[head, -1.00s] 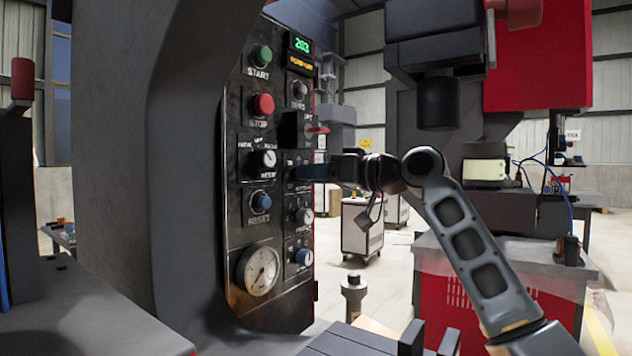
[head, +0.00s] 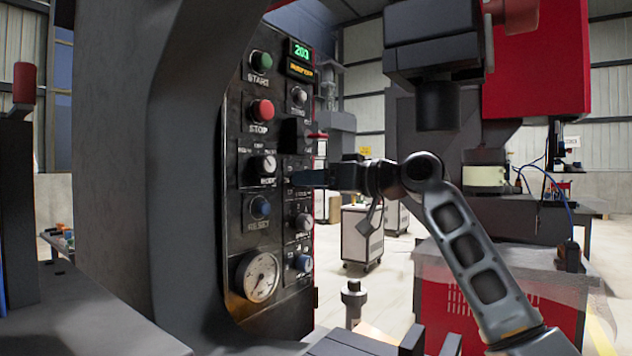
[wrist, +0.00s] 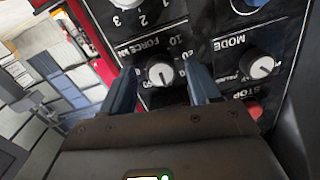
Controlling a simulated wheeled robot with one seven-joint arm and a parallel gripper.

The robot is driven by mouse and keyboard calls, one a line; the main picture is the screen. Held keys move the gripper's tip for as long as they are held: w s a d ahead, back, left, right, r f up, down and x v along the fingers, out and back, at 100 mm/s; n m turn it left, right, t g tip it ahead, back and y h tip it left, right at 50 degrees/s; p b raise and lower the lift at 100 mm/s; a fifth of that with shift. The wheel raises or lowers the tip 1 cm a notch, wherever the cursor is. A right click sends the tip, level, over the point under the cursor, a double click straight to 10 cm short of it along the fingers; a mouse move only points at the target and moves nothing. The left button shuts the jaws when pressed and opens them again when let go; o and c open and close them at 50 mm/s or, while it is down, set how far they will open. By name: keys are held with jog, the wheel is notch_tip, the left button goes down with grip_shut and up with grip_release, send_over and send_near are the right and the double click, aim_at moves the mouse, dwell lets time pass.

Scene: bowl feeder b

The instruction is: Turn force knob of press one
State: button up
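The force knob (wrist: 160,72) is a round dial with a white pointer face, under the label FORCE kN on the press's black control panel (wrist: 200,28). My gripper (wrist: 163,76) is open, with one finger to each side of the knob in the wrist view. A gap shows between the knob and each finger; how deep the fingers reach is hard to tell. In the head view my gripper (head: 305,178) is at the right column of the panel (head: 236,215) and hides the force knob.
The mode knob (wrist: 260,66) and red stop button (wrist: 254,110) are close to the right finger in the wrist view. The pressure gauge (head: 258,277) and blue reset button (head: 260,207) are lower on the panel. A red-sided workbench (head: 500,285) stands to the right.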

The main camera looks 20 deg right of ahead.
jog(key=shift+s, duration=0.1)
jog(key=v, duration=0.7)
jog(key=shift+s+d, duration=0.25)
